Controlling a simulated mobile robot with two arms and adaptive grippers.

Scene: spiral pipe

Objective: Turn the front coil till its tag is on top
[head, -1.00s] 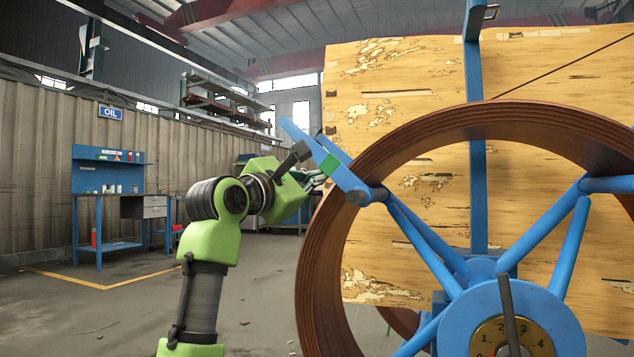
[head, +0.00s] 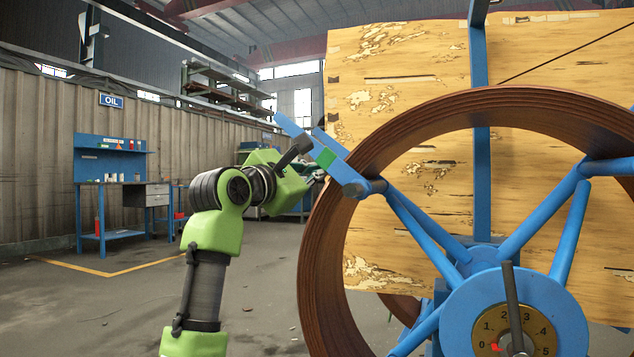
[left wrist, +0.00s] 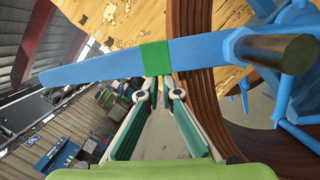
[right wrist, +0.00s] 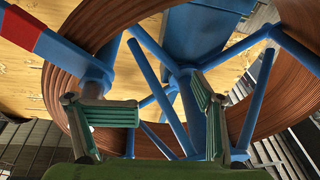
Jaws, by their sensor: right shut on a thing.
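The front coil (head: 330,240) is a large brown ribbed ring on blue spokes around a blue hub (head: 463,318) with a numbered brass dial. A blue bar with a green band (head: 325,157) sticks out at its left side. In the left wrist view the green band (left wrist: 156,57) lies just beyond my left gripper (left wrist: 158,88). My right gripper (right wrist: 158,112) shows in the right wrist view, shut on the blue spoke frame (right wrist: 168,68). Its exact contact is hard to tell. I cannot tell which mark is the tag.
A worn wooden panel (head: 400,60) stands behind the coil with a blue upright (head: 481,200). A bar with a red band (right wrist: 22,27) shows in the right wrist view. A blue workbench (head: 110,235) stands far left, with open floor before it.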

